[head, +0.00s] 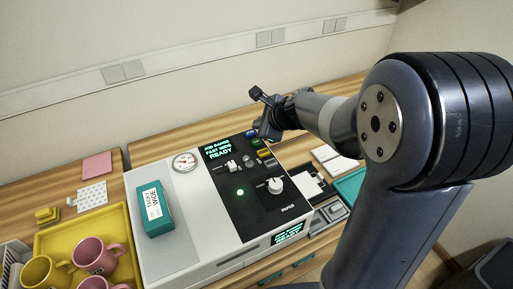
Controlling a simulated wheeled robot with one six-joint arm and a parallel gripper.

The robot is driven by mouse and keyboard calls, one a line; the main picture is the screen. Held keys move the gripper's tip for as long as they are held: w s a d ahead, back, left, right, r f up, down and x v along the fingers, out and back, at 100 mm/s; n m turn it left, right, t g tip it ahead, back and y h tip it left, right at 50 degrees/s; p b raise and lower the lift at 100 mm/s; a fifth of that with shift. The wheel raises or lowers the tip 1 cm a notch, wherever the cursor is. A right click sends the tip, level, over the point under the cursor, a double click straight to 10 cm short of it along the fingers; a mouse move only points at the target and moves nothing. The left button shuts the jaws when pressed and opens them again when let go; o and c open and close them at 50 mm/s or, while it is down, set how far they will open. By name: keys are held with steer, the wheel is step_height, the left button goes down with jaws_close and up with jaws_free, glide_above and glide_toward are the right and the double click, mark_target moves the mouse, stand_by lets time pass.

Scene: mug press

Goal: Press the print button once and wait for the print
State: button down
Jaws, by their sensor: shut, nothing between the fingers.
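A white press machine (180,258) with a black control panel (232,213) stands on the wooden counter. A screen (217,148) on the panel shows lit text ending in "READY". A round green light (240,192) glows in the panel's middle. Small coloured buttons, among them a green one (256,142) and a yellow one (264,153), line the panel's far right side. I cannot read which is the print button. My gripper (264,133) is shut and empty, near the panel's far right corner by these buttons. I cannot tell whether it touches one.
A teal box (154,209) lies on the machine's grey plate, near a round dial (185,162). A white knob (275,186) stands on the panel. A yellow tray (50,240) with pink and yellow mugs is at left. White cards (334,160) and a teal tray (352,184) lie at right.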

mark_target(259, 143)
steer(key=shift+f+b, duration=1.3)
steer(key=shift+f, duration=0.55)
steer(key=shift+f, duration=0.1)
stand_by(0.5)
steer(key=shift+f+b, duration=0.3)
steer(key=shift+b, duration=0.1)
steer(key=shift+f+b, duration=0.4)
steer(key=shift+f, duration=0.1)
stand_by(0.4)
steer(key=shift+r, duration=0.15)
steer(key=shift+r+p, duration=0.8)
steer(key=shift+p, duration=0.05)
step_height(259, 143, up, 5)
steer(key=p, duration=0.5)
